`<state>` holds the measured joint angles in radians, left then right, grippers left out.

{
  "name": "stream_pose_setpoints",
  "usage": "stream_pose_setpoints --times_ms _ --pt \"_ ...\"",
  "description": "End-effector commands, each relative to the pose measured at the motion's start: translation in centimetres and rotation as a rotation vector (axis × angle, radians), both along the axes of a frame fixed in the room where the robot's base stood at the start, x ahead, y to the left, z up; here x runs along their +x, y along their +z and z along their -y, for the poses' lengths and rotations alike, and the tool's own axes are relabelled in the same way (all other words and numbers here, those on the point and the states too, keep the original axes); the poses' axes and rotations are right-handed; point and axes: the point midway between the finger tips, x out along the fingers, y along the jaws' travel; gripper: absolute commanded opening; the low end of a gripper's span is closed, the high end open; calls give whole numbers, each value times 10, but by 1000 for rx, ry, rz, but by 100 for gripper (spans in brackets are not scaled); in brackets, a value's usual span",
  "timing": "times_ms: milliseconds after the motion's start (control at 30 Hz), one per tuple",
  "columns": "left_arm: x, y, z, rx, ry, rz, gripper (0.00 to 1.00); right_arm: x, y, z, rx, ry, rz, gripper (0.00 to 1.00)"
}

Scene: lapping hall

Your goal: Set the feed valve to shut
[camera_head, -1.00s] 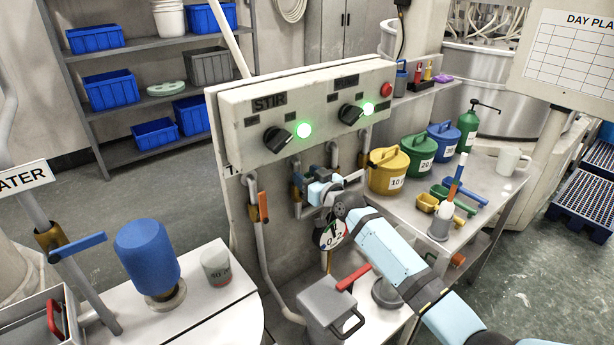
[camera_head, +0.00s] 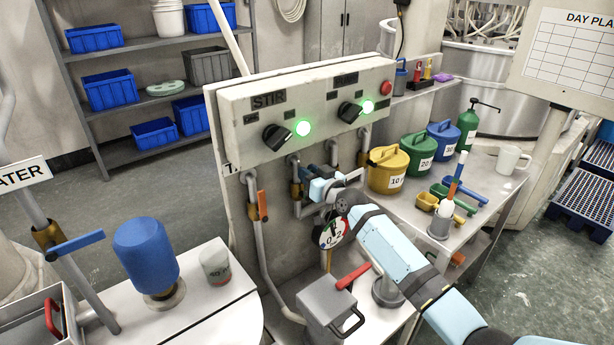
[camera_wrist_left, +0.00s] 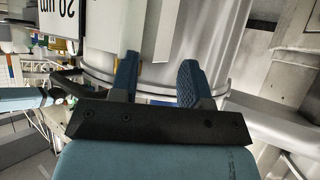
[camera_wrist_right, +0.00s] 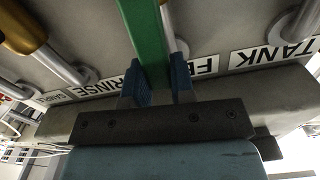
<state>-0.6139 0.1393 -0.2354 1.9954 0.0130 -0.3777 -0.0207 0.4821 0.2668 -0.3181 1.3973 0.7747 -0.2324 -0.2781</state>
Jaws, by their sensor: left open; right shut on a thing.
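My right gripper (camera_wrist_right: 155,88) is shut on a green valve handle (camera_wrist_right: 146,35) in the right wrist view. The handle runs up between its two blue fingers. A label starting with "FE" (camera_wrist_right: 205,66) is on the panel just behind, partly hidden by a finger. In the head view my right gripper (camera_head: 320,188) is at the pipes under the control panel and hides most of this handle, so its exact angle is unclear there. My left gripper (camera_wrist_left: 158,82) is open and empty in the left wrist view, outside the head view.
The control panel (camera_head: 225,130) carries two knobs and green lamps. An orange valve handle (camera_head: 263,206) is left of my gripper, with a dial gauge (camera_head: 330,234) below it. A grey lidded box (camera_head: 325,302) stands below. Yellow (camera_head: 388,172) and green (camera_head: 419,154) pots stand at the right.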

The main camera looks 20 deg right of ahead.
Motion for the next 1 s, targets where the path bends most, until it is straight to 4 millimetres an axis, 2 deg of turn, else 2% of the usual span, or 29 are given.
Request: stream_pose_setpoints --times_ms 600,1000 --pt "-1 -45 0 -5 3 -15 43 14 -21 37 515 0 -189 0" --pt "2 -59 2 -24 15 -30 43 20 -43 56 874 -1 -320 0"
